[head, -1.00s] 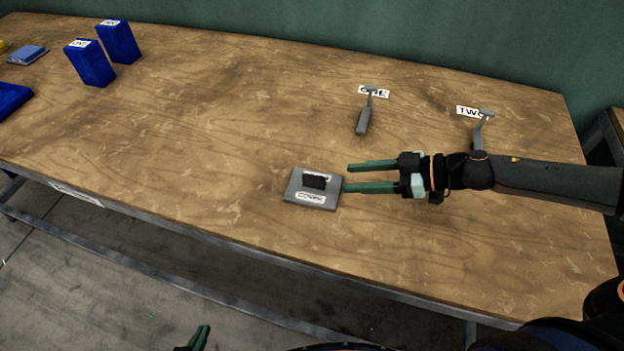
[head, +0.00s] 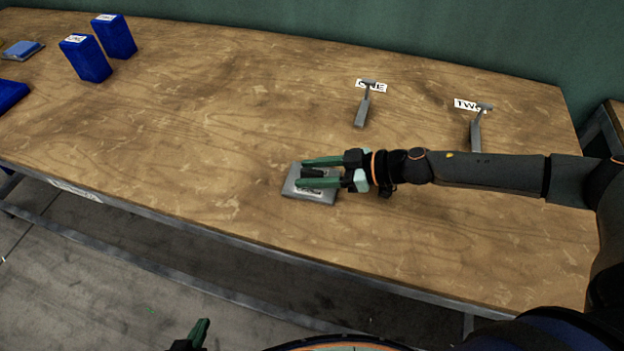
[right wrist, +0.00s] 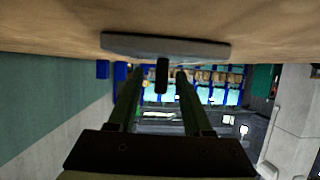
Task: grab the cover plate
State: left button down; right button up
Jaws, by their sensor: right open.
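The cover plate (head: 311,194) is a flat grey square with a black handle (head: 312,172) on top and a white label, lying on the wooden table near its front edge. My right gripper (head: 302,174) is open, with its two green fingers above the plate, one on each side of the handle. In the right wrist view the plate (right wrist: 165,46) lies beyond the fingertips, and the handle (right wrist: 162,75) stands between the fingers with gaps on both sides. My left gripper (head: 200,333) shows only partly at the bottom edge, below the table.
Two blue blocks (head: 86,60) (head: 115,37) stand at the back left. The table (head: 200,130) is clear between them and the plate.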

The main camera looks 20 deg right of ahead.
jog(key=shift+c, duration=0.3)
grip_shut()
dwell(1.0)
